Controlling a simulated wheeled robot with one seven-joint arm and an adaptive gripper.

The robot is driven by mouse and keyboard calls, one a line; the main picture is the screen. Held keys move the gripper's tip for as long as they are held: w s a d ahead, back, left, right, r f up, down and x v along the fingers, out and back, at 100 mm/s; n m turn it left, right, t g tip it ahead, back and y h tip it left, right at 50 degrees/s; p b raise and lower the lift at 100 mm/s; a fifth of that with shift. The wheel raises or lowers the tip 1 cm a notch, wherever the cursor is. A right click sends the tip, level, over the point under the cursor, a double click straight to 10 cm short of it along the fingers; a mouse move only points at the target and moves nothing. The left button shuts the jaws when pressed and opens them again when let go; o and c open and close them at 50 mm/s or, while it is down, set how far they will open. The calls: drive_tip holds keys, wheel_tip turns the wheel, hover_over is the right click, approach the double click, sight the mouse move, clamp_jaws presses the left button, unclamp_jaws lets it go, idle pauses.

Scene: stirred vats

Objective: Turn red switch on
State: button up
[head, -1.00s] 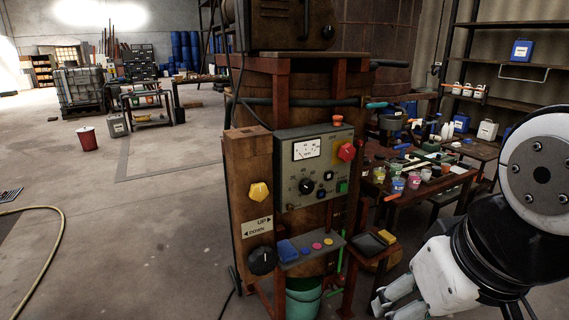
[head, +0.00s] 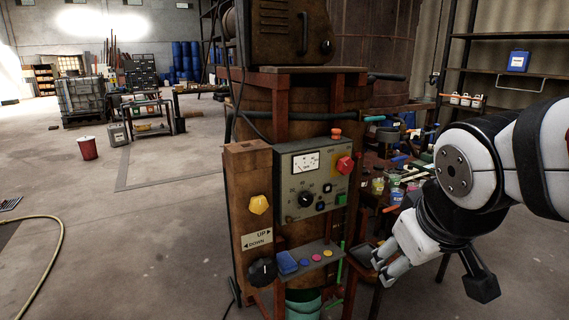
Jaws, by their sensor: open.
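The red switch (head: 345,164) is a red knob at the upper right of the grey control panel (head: 312,215) on the vat's frame. The panel also bears a white gauge (head: 306,162), a black dial (head: 305,199), a green button (head: 341,199) and an orange-red button (head: 336,133) on its top. My gripper (head: 380,277) is open and empty. It is low and to the right of the panel, below the red switch and apart from it, with its fingers pointing down and left.
A yellow knob (head: 258,204) and a black knob (head: 262,272) sit on the brown box left of the panel. A small shelf (head: 318,254) with colored buttons juts out below it. A cluttered table stands behind my arm. The floor at left is open.

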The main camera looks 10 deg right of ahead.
drive_tip(key=w+d+n+t+p, duration=0.1)
drive_tip(key=w+d+n+t, duration=0.15)
drive_tip(key=w, duration=0.45)
drive_tip(key=w+d+n+t+p, duration=0.1)
drive_tip(key=w+d+n, duration=0.15)
drive_tip(key=w, duration=0.45)
drive_tip(key=n+t+y+p, duration=0.4)
drive_tip(key=n+t+y, duration=0.4)
approach(348, 167)
drive_tip(key=x, duration=0.9)
drive_tip(key=shift+w+a, duration=0.15)
drive_tip(key=c, duration=1.1)
